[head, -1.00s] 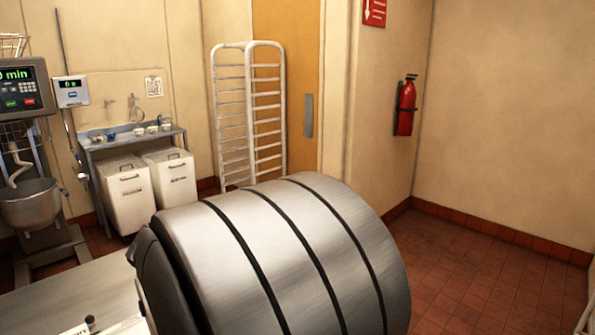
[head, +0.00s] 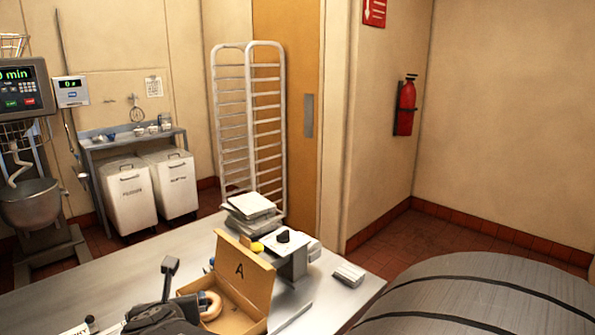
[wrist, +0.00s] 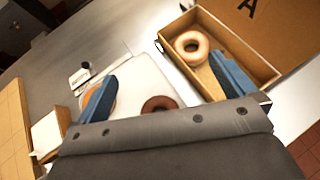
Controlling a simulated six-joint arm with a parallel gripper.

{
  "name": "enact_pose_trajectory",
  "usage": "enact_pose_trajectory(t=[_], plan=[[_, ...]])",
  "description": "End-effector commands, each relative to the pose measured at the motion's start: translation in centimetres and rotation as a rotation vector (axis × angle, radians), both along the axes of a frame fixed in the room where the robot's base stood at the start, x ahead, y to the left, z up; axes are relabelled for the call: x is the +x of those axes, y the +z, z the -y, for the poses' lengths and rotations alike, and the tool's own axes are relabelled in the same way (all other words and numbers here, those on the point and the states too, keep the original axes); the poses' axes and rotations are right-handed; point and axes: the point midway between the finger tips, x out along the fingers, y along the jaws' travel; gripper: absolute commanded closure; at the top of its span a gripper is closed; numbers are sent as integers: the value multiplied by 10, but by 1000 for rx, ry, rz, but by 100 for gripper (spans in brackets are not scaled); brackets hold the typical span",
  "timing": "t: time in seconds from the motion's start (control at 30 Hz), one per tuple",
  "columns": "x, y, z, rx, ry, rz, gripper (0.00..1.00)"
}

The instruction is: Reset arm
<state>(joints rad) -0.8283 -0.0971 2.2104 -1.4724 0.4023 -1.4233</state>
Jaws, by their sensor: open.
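My gripper (wrist: 164,82) is open, with its two blue fingers spread wide and nothing between them in the wrist view. In the head view its dark housing (head: 165,312) is at the lower left, beside an open cardboard box (head: 252,292) with an "A" on its lid. A pale glazed donut (wrist: 190,45) lies in the box. A chocolate donut (wrist: 159,104) lies on a white board (wrist: 133,92), partly hidden by the gripper body. An orange-coloured ring (wrist: 89,95) shows partly behind the left finger.
A grey metal table (head: 125,270) lies under these things. Stacked flat trays (head: 250,207) and a small device (head: 288,252) stand behind the box. A white rack (head: 250,130) stands by the door. The table's left part looks mostly clear.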

Motion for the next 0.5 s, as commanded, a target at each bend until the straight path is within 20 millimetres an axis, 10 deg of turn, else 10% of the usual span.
enact_pose_trajectory(t=[0.5], plan=[[-33, -14, -4, 20, 118, 54, 0]])
